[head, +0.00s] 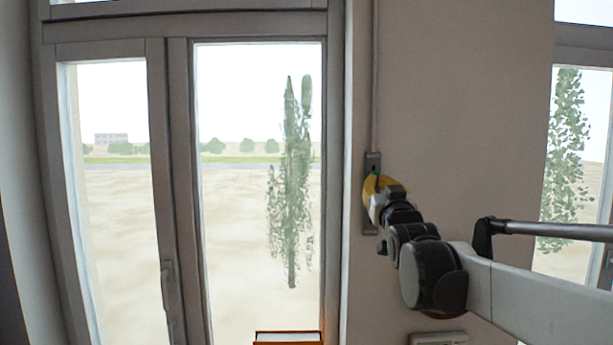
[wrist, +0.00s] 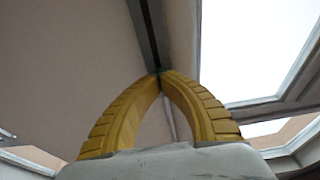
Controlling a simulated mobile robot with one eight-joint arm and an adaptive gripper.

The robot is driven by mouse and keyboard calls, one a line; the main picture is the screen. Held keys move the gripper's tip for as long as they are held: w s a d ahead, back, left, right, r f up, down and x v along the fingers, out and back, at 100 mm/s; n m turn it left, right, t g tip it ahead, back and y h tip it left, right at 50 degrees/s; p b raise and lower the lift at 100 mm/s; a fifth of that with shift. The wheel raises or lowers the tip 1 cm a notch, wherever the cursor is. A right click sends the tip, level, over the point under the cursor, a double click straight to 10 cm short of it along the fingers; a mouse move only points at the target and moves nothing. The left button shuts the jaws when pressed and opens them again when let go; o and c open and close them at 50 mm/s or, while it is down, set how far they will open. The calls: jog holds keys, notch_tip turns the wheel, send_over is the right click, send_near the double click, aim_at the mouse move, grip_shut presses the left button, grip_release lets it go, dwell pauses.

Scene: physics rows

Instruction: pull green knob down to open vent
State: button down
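The green knob (wrist: 158,71) shows only as a small bit of green at the tips of my gripper (wrist: 161,75) in the wrist view. The two yellow fingers arch together there and look closed around it, hiding most of it. In the head view my gripper (head: 374,184) is at the upper part of a dark grey vertical wall plate (head: 370,222). A thin rod (head: 375,80) runs up the wall from the plate's top. The vent itself cannot be made out.
A tall grey-framed window with a handle (head: 168,285) stands left of the plate, and another window (head: 580,150) is at the right. An orange-edged object (head: 288,337) is at the bottom. A pale box (head: 438,338) sits low on the wall beneath my arm.

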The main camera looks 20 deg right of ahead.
jog(key=shift+f+b, duration=4.55)
jog(key=shift+f, duration=2.1)
jog(key=shift+r, duration=0.1)
jog(key=shift+r+p, duration=0.8)
jog(key=shift+r, duration=0.15)
jog(key=s+a+p, duration=0.2)
jog(key=s, duration=0.6)
jog(key=shift+s+a, duration=0.25)
jog(key=shift+s, duration=0.05)
jog(key=shift+f, duration=0.15)
